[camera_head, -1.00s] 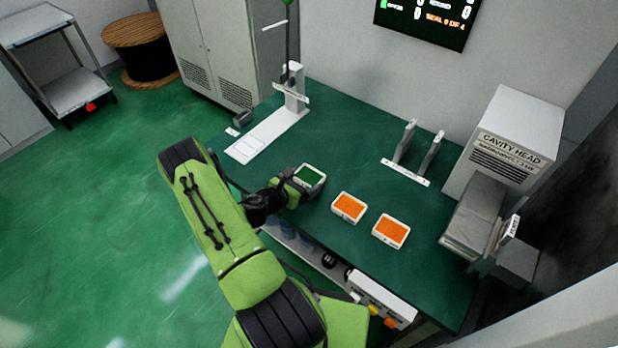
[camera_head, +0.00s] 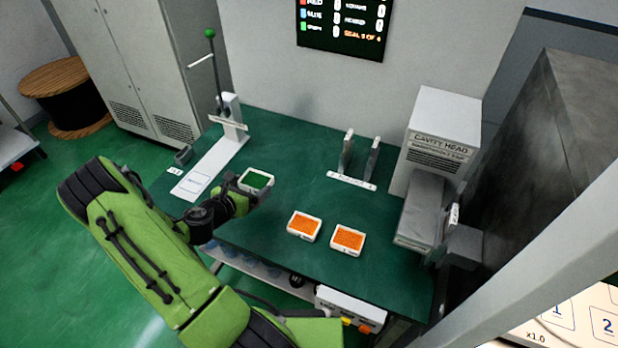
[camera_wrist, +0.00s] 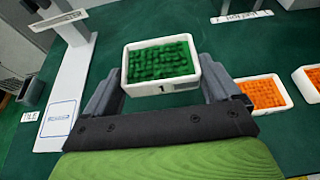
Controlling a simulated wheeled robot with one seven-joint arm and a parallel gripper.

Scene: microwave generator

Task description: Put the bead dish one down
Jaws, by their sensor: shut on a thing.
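The bead dish one is a white square dish full of green beads (camera_head: 256,181). In the wrist view it shows the number 1 on its near wall (camera_wrist: 161,65). My gripper (camera_head: 246,190) is shut on it, with one grey finger at each side wall in the wrist view (camera_wrist: 161,88). The dish looks level. I cannot tell whether its underside touches the green table (camera_head: 290,165) or hangs just above it.
Two white dishes of orange beads (camera_head: 304,226) (camera_head: 348,240) stand to the right. A white stand with an outlined square on its base (camera_head: 193,183) is to the left. A two-post rack (camera_head: 352,180) and the cavity head (camera_head: 437,150) stand farther right. Table between is clear.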

